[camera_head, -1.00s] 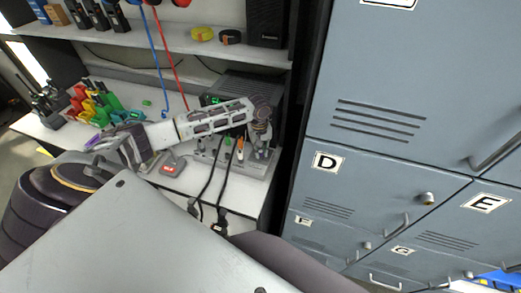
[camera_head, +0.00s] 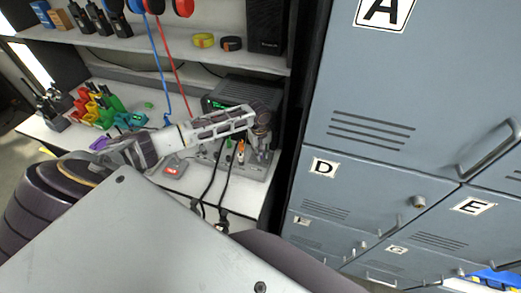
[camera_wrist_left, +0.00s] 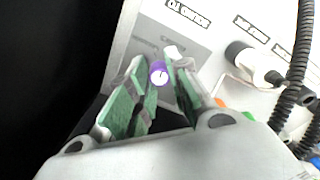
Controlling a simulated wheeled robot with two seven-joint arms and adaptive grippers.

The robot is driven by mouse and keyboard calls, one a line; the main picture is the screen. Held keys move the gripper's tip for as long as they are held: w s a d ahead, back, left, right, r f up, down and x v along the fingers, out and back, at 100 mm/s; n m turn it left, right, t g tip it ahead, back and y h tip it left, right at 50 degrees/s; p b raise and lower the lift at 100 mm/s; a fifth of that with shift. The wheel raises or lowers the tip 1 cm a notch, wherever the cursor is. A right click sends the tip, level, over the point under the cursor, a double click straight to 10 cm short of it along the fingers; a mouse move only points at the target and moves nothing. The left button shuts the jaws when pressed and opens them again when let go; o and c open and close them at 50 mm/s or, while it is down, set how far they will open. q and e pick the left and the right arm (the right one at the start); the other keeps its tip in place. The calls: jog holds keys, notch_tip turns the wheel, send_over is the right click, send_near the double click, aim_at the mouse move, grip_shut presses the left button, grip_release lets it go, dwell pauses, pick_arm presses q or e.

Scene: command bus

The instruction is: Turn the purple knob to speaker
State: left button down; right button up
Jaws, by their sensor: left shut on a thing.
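The purple knob (camera_wrist_left: 158,73) shows in the left wrist view as a small purple ring with a white face and a dark mark. It stands on a light grey panel (camera_wrist_left: 215,25) with printed labels that appear upside down. My left gripper (camera_wrist_left: 165,78) has its green-padded fingers on both sides of the knob and is shut on it. In the head view my left gripper (camera_head: 262,138) reaches down onto the panel box (camera_head: 255,168) on the desk and hides the knob. I cannot read which label the knob points to. My right gripper is not in view.
A black knob with a white base (camera_wrist_left: 255,65) and coiled black cables (camera_wrist_left: 297,75) are close by on the right in the wrist view. A dark radio unit (camera_head: 228,92) stands behind the arm. Grey lockers (camera_head: 400,120) close off the right side.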

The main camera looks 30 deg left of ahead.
pick_arm(q)
jog(key=shift+r+n+p, duration=0.1)
jog(key=shift+n+p, duration=0.5)
jog(key=shift+p, duration=0.4)
jog(key=shift+n+p, duration=0.5)
jog(key=shift+n, duration=0.1)
jog(key=shift+a+n, duration=0.1)
jog(key=shift+n, duration=2.4)
jog(key=c, duration=1.3)
grip_release()
notch_tip(320, 180, up, 12)
jog(key=shift+s, duration=0.2)
